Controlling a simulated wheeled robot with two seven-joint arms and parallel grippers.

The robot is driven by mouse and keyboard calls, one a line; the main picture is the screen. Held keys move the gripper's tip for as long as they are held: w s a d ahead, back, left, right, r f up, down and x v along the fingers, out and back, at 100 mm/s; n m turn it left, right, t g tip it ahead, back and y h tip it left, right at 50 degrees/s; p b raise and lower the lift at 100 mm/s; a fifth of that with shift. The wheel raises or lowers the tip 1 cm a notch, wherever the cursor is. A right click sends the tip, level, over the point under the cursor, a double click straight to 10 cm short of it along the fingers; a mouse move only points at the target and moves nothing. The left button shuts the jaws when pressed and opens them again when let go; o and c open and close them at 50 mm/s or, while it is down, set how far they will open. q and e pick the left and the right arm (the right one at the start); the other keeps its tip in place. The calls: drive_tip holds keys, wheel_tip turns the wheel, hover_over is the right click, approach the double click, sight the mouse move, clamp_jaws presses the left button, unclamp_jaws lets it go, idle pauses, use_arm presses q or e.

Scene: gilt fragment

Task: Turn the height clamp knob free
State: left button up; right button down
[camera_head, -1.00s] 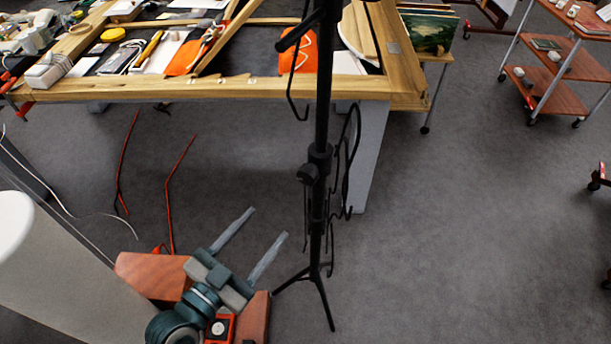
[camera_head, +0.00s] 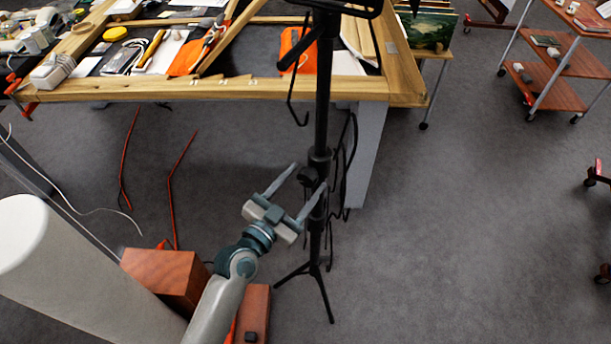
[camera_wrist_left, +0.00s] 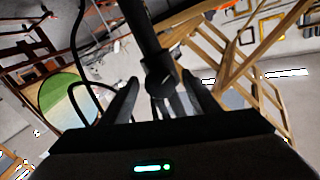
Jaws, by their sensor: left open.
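A black stand (camera_head: 323,100) rises upright from a tripod base, with a clamp collar (camera_head: 320,158) partway up its pole. The dark height clamp knob (camera_head: 307,176) sticks out at the left of the pole just below that collar. My left gripper (camera_head: 309,175) is open, its two grey fingers reaching to either side of the knob. In the left wrist view the knob (camera_wrist_left: 162,82) shows between the open fingers, in front of the pole (camera_wrist_left: 142,30). I cannot tell whether either finger touches it. My right gripper is not in view.
A wooden-framed workbench (camera_head: 200,90) crowded with tools stands behind the stand. Black cables (camera_head: 350,150) hang at the pole's right. Reddish-brown wooden boxes (camera_head: 165,275) stand on the floor below my left arm.

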use_arm(q)
drive_tip(key=shift+w+d, duration=0.3)
drive_tip(key=shift+w, duration=0.2)
drive_tip(key=shift+c, duration=0.6)
drive_tip(key=c, duration=0.9)
